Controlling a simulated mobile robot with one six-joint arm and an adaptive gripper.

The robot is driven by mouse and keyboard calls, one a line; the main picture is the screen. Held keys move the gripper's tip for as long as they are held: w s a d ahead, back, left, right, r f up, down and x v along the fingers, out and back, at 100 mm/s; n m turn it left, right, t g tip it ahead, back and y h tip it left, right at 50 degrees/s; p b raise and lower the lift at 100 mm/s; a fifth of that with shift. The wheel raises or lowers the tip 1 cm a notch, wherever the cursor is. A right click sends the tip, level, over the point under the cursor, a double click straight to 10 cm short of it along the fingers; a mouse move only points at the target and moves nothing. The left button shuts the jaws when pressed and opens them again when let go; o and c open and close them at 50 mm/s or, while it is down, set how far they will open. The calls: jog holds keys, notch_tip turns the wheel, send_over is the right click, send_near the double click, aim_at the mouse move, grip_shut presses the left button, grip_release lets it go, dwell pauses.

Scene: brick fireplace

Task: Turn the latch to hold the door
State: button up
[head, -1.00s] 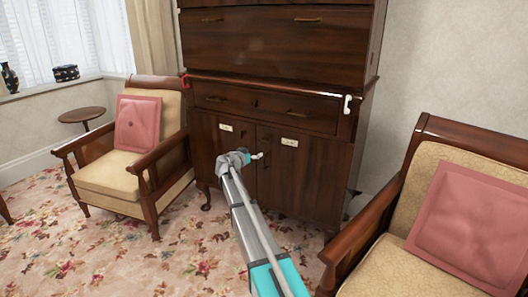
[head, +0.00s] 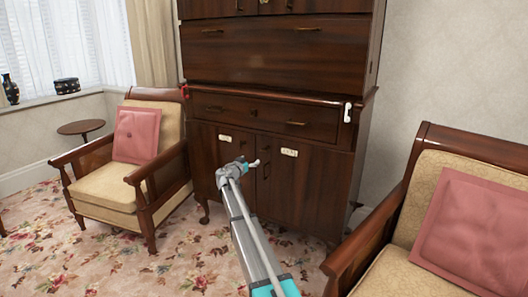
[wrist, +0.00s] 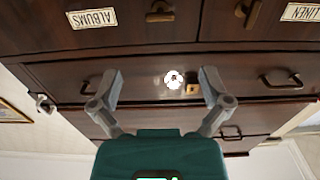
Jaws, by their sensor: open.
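A dark wood cabinet (head: 310,185) has two lower doors, both looking shut. A latch that I can single out for certain does not show. Brass fittings sit near the meeting edges of the doors, one on the right-hand door (wrist: 160,11) and one on the left-hand door (wrist: 247,10); the wrist view is upside down. My gripper (head: 250,164) is in front of the doors, near their meeting line. In the wrist view my gripper (wrist: 160,75) is open and empty, its fingers apart before the drawer front. Its gap to the wood is unclear.
Label plates reading ALBUMS (wrist: 94,18) and LINEN (wrist: 302,12) mark the doors. A drawer (head: 280,118) lies above them. A white hook (head: 347,112) and a red hook (head: 184,91) sit at the cabinet's sides. Armchairs stand left (head: 110,185) and right (head: 410,235).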

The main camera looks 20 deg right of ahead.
aim_at(264, 150)
jog(key=x, duration=1.3)
jog(key=shift+d, duration=0.1)
jog(key=c, duration=1.2)
